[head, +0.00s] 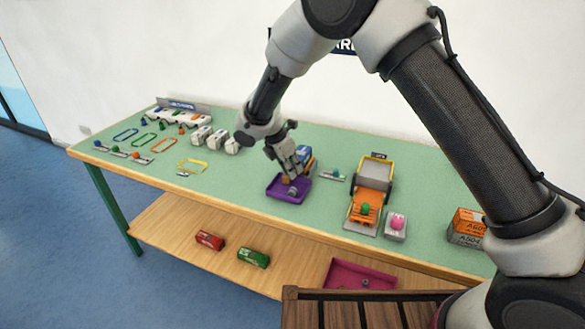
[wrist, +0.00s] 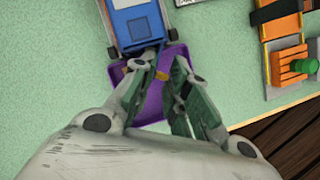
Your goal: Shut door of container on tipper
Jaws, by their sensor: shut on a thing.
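A blue container (wrist: 137,22) sits on the tipper (wrist: 112,50) at the top of the wrist view. In the head view the blue container (head: 305,153) is partly hidden behind my gripper. My gripper (head: 291,171) is at the container's near end, above a purple tray (head: 275,189). I cannot tell the door's angle.
A small orange-brown piece (head: 286,180) shows at the purple tray. A yellow and orange vehicle (head: 371,173) stands to the right, with a pink item (head: 398,222) beside it. White blocks (head: 201,135) stand left.

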